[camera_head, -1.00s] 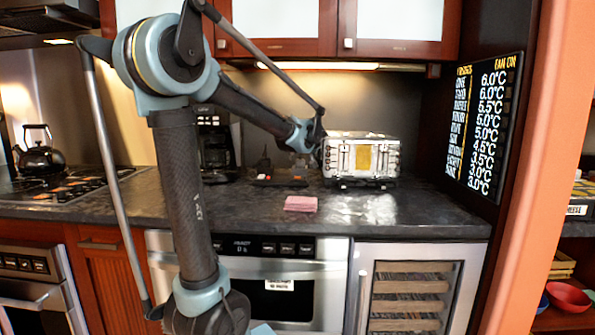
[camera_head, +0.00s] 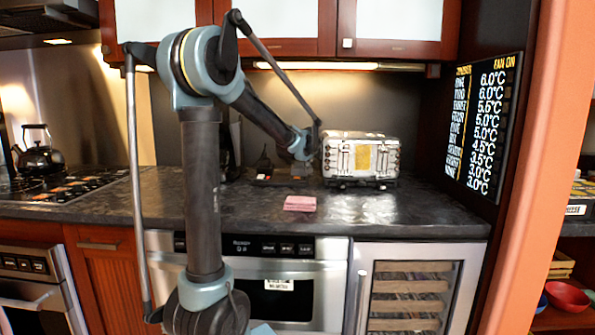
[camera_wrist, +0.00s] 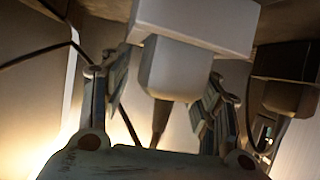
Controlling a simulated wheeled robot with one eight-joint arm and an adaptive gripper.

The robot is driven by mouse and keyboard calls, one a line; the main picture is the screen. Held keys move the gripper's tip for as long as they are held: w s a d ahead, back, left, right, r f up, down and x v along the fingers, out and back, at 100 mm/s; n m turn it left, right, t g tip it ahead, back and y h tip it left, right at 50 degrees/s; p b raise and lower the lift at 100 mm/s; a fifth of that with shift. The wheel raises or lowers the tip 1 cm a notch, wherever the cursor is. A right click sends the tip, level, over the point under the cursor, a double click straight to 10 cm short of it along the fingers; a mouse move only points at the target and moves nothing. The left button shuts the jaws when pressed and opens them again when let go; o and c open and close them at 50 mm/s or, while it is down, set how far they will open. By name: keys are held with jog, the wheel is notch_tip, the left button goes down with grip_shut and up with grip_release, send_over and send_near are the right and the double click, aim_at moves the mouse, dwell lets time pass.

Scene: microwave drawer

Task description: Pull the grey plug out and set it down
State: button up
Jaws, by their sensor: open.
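In the wrist view a light grey plug (camera_wrist: 178,70) hangs below a pale block (camera_wrist: 195,22), with a cable running down from its lower end. My gripper (camera_wrist: 168,82) is open, with one finger on each side of the plug's body. Whether the fingers touch it I cannot tell. In the head view the end of my arm (camera_head: 304,146) is above the back of the counter, just left of a silver case. The plug cannot be made out there.
A dark plug (camera_wrist: 288,80) hangs close to the right of my right finger. The silver case (camera_head: 361,157) stands on the dark counter (camera_head: 400,208). A pink block (camera_head: 300,203) lies near the front, with free counter around it. Cabinets (camera_head: 290,28) hang above.

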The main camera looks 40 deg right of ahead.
grip_shut()
dwell(0.7)
